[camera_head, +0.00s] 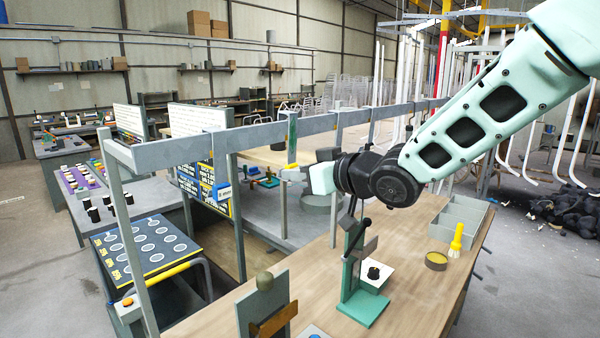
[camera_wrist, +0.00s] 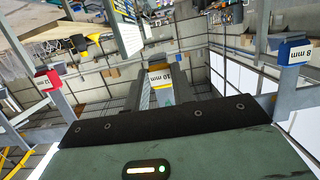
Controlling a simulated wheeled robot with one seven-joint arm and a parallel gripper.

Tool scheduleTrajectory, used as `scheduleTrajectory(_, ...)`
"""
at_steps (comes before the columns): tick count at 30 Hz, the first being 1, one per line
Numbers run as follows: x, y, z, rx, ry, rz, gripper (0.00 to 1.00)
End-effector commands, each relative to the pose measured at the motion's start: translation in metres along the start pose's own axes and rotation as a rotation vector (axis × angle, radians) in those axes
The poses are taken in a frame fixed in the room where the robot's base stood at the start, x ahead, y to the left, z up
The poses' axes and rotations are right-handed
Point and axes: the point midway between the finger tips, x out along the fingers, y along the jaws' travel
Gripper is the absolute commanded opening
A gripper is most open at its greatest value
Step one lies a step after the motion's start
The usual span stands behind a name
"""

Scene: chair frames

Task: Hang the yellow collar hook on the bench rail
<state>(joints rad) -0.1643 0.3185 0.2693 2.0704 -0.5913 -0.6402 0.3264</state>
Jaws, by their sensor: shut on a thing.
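The yellow collar hook (camera_head: 290,174) shows as a small yellow piece just left of my gripper (camera_head: 304,171) in the head view. In the wrist view its yellow label, marked 10 mm (camera_wrist: 160,78), sits between the dark fingers. My gripper is shut on it. The grey bench rail (camera_head: 262,134) runs above the workbench. The yellow piece is below the rail, under a grey and green upright strip (camera_head: 292,138). I cannot tell whether the hook touches the rail.
A blue 8 mm hook (camera_wrist: 292,52) and a red 12 mm hook (camera_wrist: 42,80) are at either side in the wrist view. A green stand (camera_head: 362,304), yellow brush (camera_head: 456,240) and grey tray (camera_head: 459,218) stand on the wooden bench (camera_head: 400,246) below.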

Motion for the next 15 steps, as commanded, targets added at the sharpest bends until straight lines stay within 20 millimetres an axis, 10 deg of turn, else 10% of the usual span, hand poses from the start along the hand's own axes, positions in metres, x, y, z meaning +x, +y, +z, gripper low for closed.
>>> scheduleTrajectory(15,0.0022,0.0,0.0105,0.0,0.0,0.0,0.0)
